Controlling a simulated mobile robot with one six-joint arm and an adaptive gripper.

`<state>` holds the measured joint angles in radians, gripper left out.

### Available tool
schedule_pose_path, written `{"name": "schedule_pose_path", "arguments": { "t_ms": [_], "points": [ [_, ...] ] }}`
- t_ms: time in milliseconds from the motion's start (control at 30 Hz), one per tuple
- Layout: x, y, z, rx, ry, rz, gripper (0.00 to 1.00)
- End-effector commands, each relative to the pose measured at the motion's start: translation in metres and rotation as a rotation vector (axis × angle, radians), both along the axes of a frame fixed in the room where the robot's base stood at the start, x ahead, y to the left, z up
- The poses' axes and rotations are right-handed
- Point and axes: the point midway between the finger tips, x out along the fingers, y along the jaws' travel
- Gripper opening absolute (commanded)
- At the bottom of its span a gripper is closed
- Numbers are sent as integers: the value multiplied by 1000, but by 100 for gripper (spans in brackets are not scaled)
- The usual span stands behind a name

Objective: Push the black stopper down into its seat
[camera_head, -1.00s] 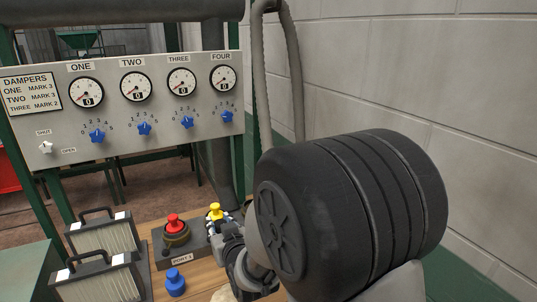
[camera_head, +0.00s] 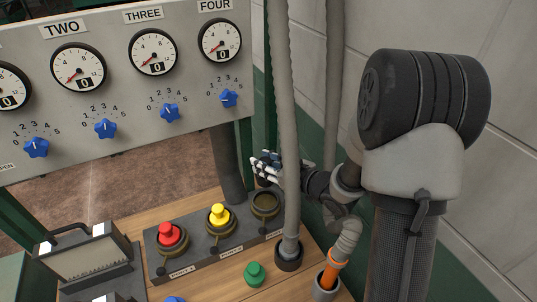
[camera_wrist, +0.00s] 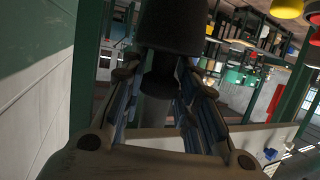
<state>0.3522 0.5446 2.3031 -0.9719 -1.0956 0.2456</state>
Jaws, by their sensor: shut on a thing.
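The black stopper (camera_wrist: 180,28) shows in the wrist view as a dark cylinder with a narrower stem between my finger pads. My gripper (camera_wrist: 165,90) is shut on it. In the head view my gripper (camera_head: 268,167) is raised behind the grey hose, above and beyond the right-hand seat (camera_head: 265,204). That seat is an open round socket in the dark block (camera_head: 188,262). The stopper cannot be made out clearly in the head view.
A red stopper (camera_head: 171,235) and a yellow stopper (camera_head: 218,215) stand in the other sockets. A green stopper (camera_head: 255,273) is on the wooden table. The grey hose (camera_head: 288,120) rises in front of my gripper. The damper panel (camera_head: 120,128) stands behind.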

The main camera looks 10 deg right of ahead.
Motion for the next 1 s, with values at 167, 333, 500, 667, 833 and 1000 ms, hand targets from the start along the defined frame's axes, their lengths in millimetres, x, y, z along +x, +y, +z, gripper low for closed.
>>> {"name": "schedule_pose_path", "arguments": {
  "t_ms": [167,333,500,667,833,1000],
  "points": [
    [0,0,-12,0,0,-1,3],
    [0,0,-28,0,0,-2,3],
    [1,0,-45,0,0,-2,3],
    [1,0,-61,0,0,-2,3],
    [1,0,-76,0,0,-2,3],
    [1,0,-83,0,0,-2,3]
  ]
}}
